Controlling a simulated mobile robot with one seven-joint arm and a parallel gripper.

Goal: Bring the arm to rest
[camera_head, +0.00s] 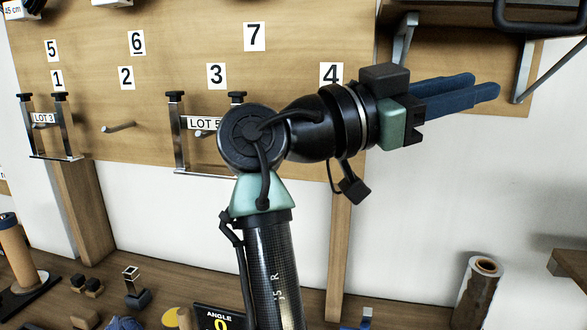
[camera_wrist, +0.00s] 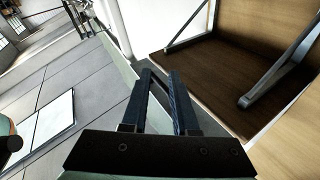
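My arm (camera_head: 274,270) rises from the bottom of the head view and bends at a round black joint to the right. My gripper (camera_head: 484,86) points right, in front of the pegboard's right side and the white wall. Its two blue fingers are apart with nothing between them. In the wrist view, my gripper (camera_wrist: 162,75) shows a clear gap between the fingers, with grey floor behind it. The fingers appear to touch nothing.
A wooden pegboard (camera_head: 180,60) with numbered labels and metal holders stands behind my arm. A dark bracketed shelf (camera_head: 450,14) is above the gripper. A workbench (camera_head: 160,285) with small objects and a wrapped roll (camera_head: 478,290) lies below. In the wrist view, a brown shelf (camera_wrist: 225,85) is at right.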

